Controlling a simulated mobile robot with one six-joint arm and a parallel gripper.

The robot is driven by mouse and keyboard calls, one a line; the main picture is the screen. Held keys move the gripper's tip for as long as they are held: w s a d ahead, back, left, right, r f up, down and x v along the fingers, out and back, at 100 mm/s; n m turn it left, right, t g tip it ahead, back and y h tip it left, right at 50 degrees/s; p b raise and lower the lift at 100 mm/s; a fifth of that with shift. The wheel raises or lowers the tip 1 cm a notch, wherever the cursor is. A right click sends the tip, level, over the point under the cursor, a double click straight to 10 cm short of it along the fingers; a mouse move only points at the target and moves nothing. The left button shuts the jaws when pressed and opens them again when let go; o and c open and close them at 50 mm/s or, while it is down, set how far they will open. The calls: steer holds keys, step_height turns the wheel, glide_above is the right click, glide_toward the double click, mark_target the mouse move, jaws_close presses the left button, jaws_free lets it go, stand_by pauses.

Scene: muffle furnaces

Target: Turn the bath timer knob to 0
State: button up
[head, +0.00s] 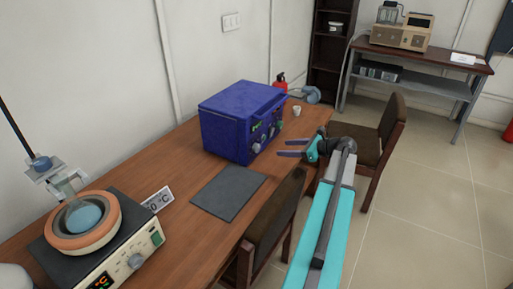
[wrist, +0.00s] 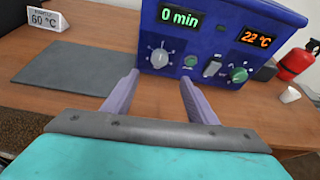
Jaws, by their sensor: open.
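The bath is a blue box (head: 228,125) on the wooden table in the head view; its front panel (wrist: 222,48) fills the top of the wrist view. A light grey timer knob (wrist: 159,57) sits at the panel's left, below a display (wrist: 180,18) reading 0 min. The knob's exact pointer direction is too small to tell. My gripper (wrist: 158,80) is open and empty, its two purple fingers apart in front of the knob and not visibly touching it. In the head view my gripper (head: 277,147) is just right of the box.
A dark mat (head: 229,192) lies in front. A small white cup (head: 296,111) and red extinguisher (head: 281,81) are behind.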

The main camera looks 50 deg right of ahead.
mark_target(259, 148)
steer(key=shift+w+a, duration=0.1)
steer(key=shift+w, duration=0.15)
steer(key=p+x, duration=0.2)
steer(key=x, duration=1.1)
steer(key=shift+w+f+p, duration=0.15)
steer(key=shift+f+p, duration=0.1)
steer(key=shift+p, duration=0.1)
steer(key=c, duration=1.1)
